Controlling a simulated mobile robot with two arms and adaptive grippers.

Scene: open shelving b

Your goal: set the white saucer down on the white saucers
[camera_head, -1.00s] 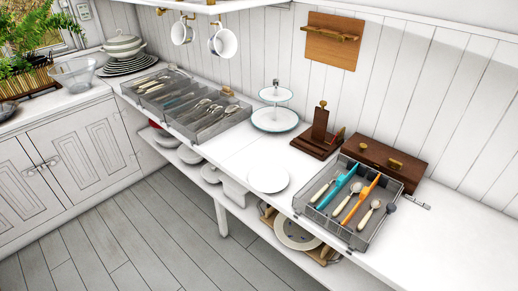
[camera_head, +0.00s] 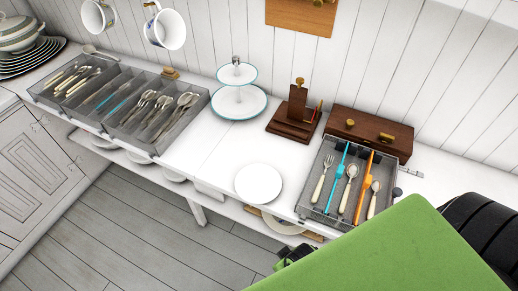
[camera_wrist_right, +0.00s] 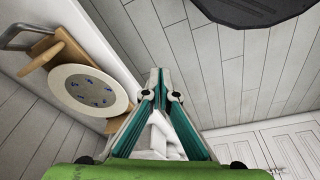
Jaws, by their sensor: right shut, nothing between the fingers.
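A white saucer (camera_head: 258,183) lies flat on the white countertop, near its front edge, left of the cutlery tray. Other white dishes (camera_head: 138,158) show in part on the lower shelf under the counter; the countertop hides most of them, so I cannot tell how they are stacked. My right gripper (camera_wrist_right: 157,78) is shut and empty in the right wrist view. Pale shapes show between its finger links, too unclear to name. In the head view, a small dark part of it shows below the counter's front edge, mostly hidden by my green arm. My left gripper is not in view.
A grey cutlery tray (camera_head: 324,207) and brown wooden box (camera_head: 372,125) stand right of the saucer. A two-tier stand (camera_head: 238,103) and a larger cutlery tray (camera_head: 208,97) are farther back and left. A patterned plate (camera_wrist_right: 90,92) in a wooden rack is beside my right gripper.

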